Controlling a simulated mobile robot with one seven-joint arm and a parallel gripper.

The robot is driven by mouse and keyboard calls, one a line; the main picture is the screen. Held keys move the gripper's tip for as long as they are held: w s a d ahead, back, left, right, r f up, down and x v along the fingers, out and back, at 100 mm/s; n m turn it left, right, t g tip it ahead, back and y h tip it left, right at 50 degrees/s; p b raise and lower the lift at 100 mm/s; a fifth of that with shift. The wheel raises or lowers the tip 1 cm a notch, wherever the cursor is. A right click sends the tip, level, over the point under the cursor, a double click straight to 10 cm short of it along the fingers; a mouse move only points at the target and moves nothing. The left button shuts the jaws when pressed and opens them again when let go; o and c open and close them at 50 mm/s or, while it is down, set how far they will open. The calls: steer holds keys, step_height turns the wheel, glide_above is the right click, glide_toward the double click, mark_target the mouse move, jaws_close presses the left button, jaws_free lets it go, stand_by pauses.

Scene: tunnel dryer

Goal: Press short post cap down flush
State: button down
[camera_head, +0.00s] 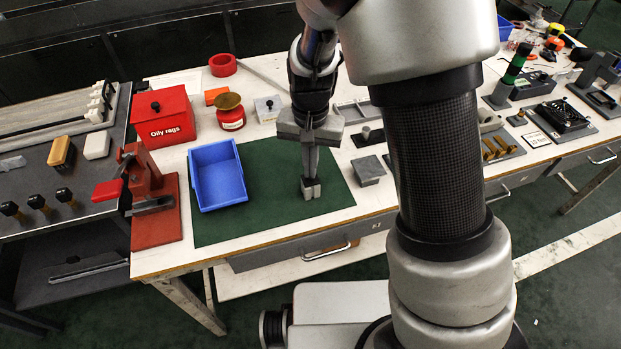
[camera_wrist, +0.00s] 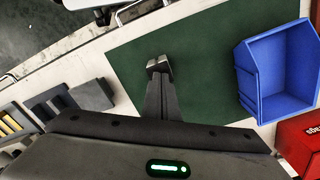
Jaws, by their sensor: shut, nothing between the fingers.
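My gripper (camera_head: 311,188) is shut and empty, pointing down over the green mat (camera_head: 268,210). In the wrist view its fingertips (camera_wrist: 158,66) meet above the same mat. A small grey round post or cap (camera_head: 366,132) stands on a flat black plate (camera_head: 375,139), right of my gripper and farther back. I cannot tell whether it is the short post cap, or whether it sits flush. A square grey block (camera_head: 368,170) lies at the mat's right edge; it also shows in the wrist view (camera_wrist: 92,95). My gripper is apart from both.
A blue bin (camera_head: 217,174) stands on the mat's left side. A red oily-rags box (camera_head: 164,116), a red jar (camera_head: 230,117) and a red press (camera_head: 150,195) stand left. My arm hides part of the right bench. A brass-peg holder (camera_head: 497,148) stands beyond it.

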steer(key=shift+f+b, duration=0.35)
steer(key=shift+f, duration=0.7)
stand_by(2.4)
steer(key=shift+r, duration=0.1)
steer(key=shift+r+p, duration=2.5)
steer(key=shift+r, duration=0.5)
